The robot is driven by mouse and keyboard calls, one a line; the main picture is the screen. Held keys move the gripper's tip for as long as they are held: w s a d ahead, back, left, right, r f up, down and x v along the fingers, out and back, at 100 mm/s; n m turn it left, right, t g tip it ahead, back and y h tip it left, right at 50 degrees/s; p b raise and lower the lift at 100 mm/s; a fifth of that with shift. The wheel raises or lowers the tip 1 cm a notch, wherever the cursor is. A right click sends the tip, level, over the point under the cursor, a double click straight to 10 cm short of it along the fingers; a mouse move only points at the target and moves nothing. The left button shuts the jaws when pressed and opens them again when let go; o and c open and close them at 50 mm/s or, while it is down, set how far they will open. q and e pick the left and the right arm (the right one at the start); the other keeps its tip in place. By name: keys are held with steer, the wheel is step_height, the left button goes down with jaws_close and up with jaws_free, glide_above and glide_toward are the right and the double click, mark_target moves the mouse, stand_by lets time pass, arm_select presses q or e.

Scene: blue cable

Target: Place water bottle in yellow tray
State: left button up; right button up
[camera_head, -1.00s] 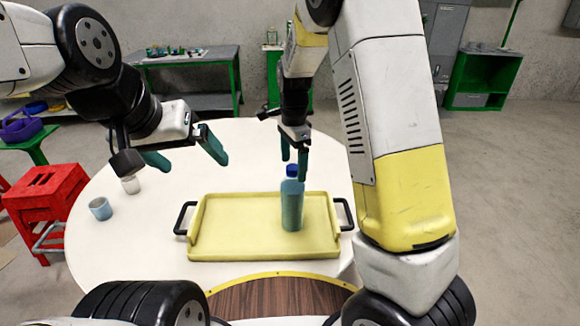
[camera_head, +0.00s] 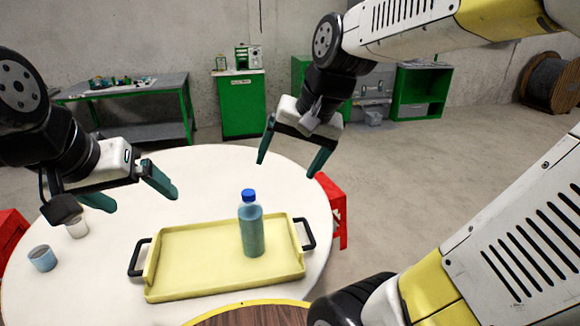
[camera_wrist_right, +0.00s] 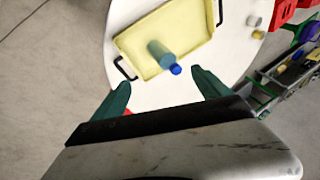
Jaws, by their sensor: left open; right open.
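The water bottle (camera_head: 251,228), blue with a blue cap, stands upright in the yellow tray (camera_head: 190,262), towards its right side. The tray lies on the round white table and has a black handle at each end. The right wrist view also shows the bottle (camera_wrist_right: 160,54) in the tray (camera_wrist_right: 190,30). My right gripper (camera_head: 289,170) is open and empty, above and beyond the bottle, apart from it. My left gripper (camera_head: 142,204) is open and empty above the left part of the table, apart from the tray and bottle.
A blue cup (camera_head: 42,258) and a pale cup (camera_head: 76,228) stand at the table's left, near my left gripper. A red stool (camera_head: 333,205) is beyond the table's right edge. Green cabinets and a workbench (camera_head: 130,95) stand along the back wall. The white table (camera_head: 220,165) is clear behind the tray.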

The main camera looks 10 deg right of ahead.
steer(key=s+d+n+t, duration=0.1)
steer(key=s+n, duration=0.2)
steer(key=s, duration=0.3)
steer(key=shift+d+r+n+t+h, duration=0.15)
steer(key=shift+r+n+t+h, duration=0.05)
steer(key=shift+n+t+h, duration=0.2)
